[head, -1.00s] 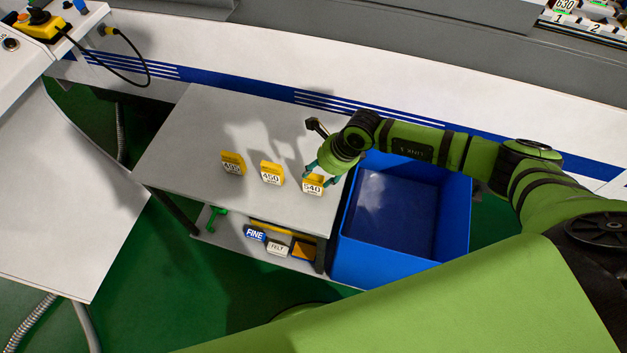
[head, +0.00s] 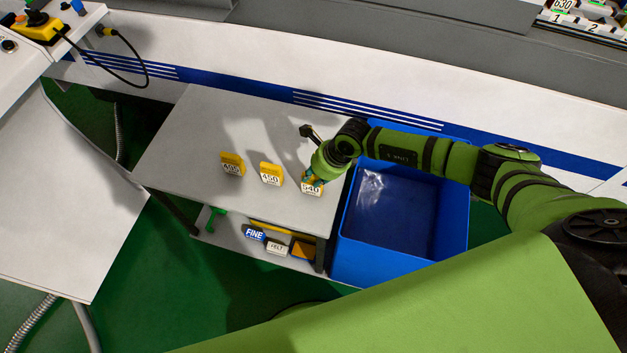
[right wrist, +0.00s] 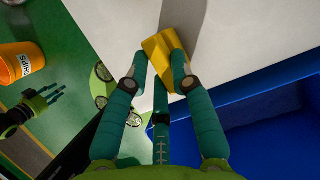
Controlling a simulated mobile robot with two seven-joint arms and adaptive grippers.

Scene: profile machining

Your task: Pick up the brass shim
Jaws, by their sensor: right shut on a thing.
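My right gripper (head: 312,176) is at the yellow block marked 540 (head: 312,189), near the right end of the grey table. In the right wrist view, my right gripper (right wrist: 158,72) has its teal fingers closed around the yellow block (right wrist: 163,45), which is tilted in that picture. Nothing in view is labelled as a brass shim, and I cannot tell if this block is it. A green and dark pronged shape (right wrist: 38,103) at the left of the right wrist view looks like my left gripper; its opening is unclear.
Yellow blocks marked 450 (head: 271,174) and 495 (head: 232,164) stand on the grey table (head: 190,150). A blue bin (head: 400,255) stands at its right. The lower shelf holds a blue FINE box (head: 255,235), a white FELT box (head: 277,248) and an orange-brown block (head: 303,249).

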